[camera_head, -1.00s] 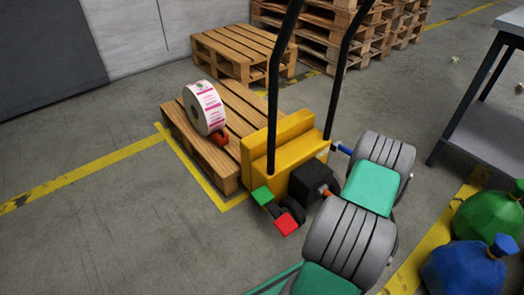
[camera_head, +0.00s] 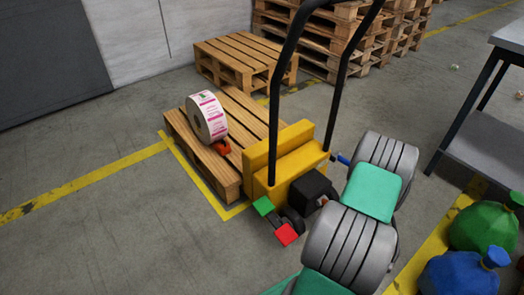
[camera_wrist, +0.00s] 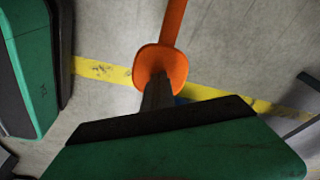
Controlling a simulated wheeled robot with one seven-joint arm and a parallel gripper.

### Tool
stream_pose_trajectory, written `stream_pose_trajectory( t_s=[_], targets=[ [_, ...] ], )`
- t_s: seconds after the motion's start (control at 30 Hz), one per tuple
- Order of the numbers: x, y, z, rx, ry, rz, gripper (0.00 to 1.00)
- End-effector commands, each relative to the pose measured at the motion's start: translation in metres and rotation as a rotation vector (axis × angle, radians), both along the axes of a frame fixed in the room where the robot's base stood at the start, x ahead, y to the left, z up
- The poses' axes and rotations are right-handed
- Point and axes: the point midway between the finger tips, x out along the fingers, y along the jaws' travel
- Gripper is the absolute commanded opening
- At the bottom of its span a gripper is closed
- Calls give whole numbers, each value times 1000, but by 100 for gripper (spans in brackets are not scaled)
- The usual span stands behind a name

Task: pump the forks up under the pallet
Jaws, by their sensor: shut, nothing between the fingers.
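The yellow pallet jack body (camera_head: 287,160), with tall black handle bars (camera_head: 334,82), stands against the near end of the wooden pallet (camera_head: 218,175). Its forks are hidden by the pallet, so their height cannot be told. A green pad (camera_head: 263,205) and a red pad (camera_head: 287,234) stick out low at its near side. In the wrist view my gripper (camera_wrist: 158,92) is shut and empty. Its dark tip is at an orange disc (camera_wrist: 163,64) on an orange bar; whether they touch is unclear. In the head view my arm hides the gripper.
A white label roll (camera_head: 206,117) stands on the pallet against an orange-red wedge (camera_head: 221,147). An empty pallet (camera_head: 243,60) and a pallet stack lie behind. A grey table (camera_head: 483,160) and green (camera_head: 483,226) and blue bags (camera_head: 458,273) are at right. The left floor is clear.

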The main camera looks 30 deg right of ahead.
Motion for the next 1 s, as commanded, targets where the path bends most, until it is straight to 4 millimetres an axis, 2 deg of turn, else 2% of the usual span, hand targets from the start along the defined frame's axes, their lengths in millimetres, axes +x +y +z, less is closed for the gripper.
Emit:
stream_pose_trajectory(
  t_s=[0.03, 0.3, 1.0],
  targets=[
    [-1, 1, 8, 2, 1, 0, 0],
    [1, 0, 1, -1, 1, 3, 0],
    [4, 8, -126, 13, 2, 15, 0]
  ],
)
